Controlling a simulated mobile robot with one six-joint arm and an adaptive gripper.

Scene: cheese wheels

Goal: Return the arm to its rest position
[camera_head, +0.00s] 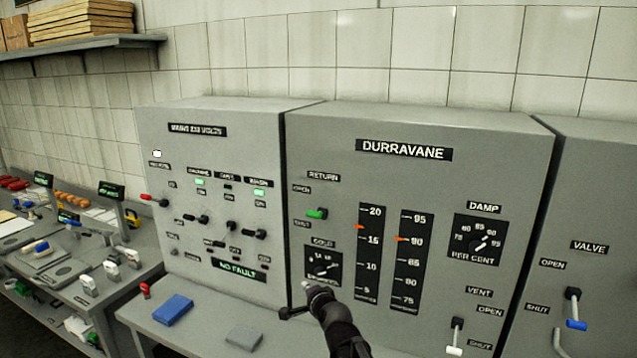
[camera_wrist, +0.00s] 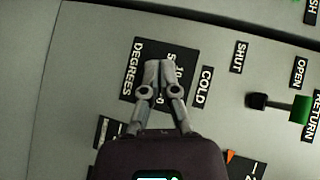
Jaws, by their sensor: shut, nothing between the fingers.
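My gripper (camera_head: 310,287) is at the end of my dark arm, in front of the lower left of the grey DURRAVANE panel (camera_head: 430,190). It is just below the COLD dial (camera_head: 322,267) in the head view. In the wrist view the fingers (camera_wrist: 155,68) are together and empty, and they overlap the COLD dial plate (camera_wrist: 185,58), hiding part of its scale. I cannot tell whether the fingertips touch the dial.
The green RETURN lever (camera_head: 317,213) sits above the dial. A VENT lever (camera_head: 455,337) and a blue-tipped VALVE lever (camera_head: 575,310) stick out at right. A blue block (camera_head: 172,309) and a grey block (camera_head: 244,338) lie on the ledge. The switch panel (camera_head: 160,118) reads NO FAULT.

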